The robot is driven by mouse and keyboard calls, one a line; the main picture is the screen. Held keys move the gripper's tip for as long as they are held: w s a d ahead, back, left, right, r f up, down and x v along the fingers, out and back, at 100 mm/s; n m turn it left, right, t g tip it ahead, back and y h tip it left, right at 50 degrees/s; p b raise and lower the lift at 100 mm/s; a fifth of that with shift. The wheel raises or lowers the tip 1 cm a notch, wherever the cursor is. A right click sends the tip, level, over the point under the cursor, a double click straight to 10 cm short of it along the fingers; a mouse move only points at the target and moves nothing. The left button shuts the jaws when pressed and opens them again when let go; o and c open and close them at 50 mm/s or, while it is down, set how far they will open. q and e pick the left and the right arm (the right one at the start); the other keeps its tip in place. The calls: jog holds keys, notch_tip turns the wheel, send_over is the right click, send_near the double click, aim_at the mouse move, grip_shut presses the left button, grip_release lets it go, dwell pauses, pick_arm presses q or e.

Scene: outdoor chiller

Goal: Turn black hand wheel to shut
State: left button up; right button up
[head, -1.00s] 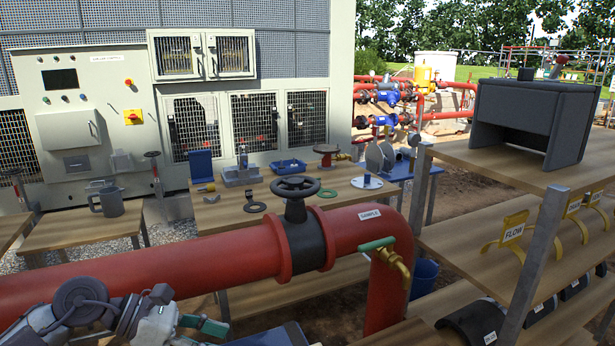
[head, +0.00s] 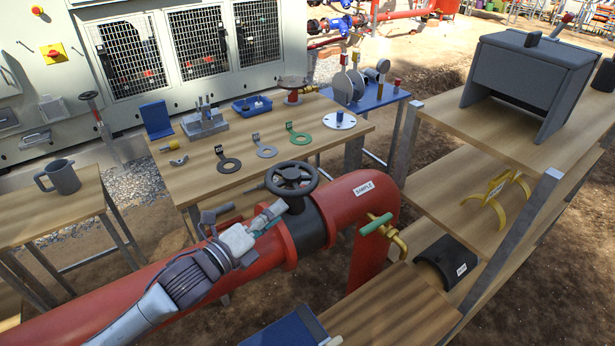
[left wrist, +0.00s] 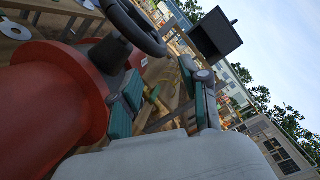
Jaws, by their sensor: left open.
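The black hand wheel (head: 292,178) sits on top of a black valve body (head: 308,228) in the red pipe, in the middle of the head view. In the left wrist view the wheel's rim (left wrist: 138,24) shows at the top, with its dark stem below. My left gripper (head: 272,212) is open, just left of the stem and below the wheel's rim. In the left wrist view its green-padded fingers (left wrist: 160,98) are apart, with nothing seen between them. I cannot tell whether a finger touches the valve. My right gripper is not in view.
The red pipe (head: 120,300) runs under my left arm and bends down at the right. A green-handled brass tap (head: 380,228) sticks out there. Behind stands a wooden table (head: 215,188) with flat ring tools. Wooden shelves (head: 455,205) stand at the right.

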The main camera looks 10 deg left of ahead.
aim_at(301, 191)
pick_arm(q)
jog(key=x, duration=0.1)
jog(key=p+x, duration=0.1)
jog(key=x, duration=0.2)
jog(key=shift+r+p, duration=0.3)
jog(key=shift+r, duration=0.05)
jog(key=x, duration=0.2)
jog(key=p+x, duration=0.1)
jog(key=x, duration=0.1)
jog(key=p+x, duration=0.1)
jog(key=x, duration=0.1)
jog(key=shift+w+a+f, duration=0.15)
jog(key=shift+a+f, duration=0.05)
jog(key=shift+f, duration=0.05)
jog(key=shift+w+d+f, duration=0.1)
jog(key=shift+w+d, duration=0.25)
jog(key=shift+w, duration=0.2)
jog(key=shift+c, duration=0.4)
grip_shut()
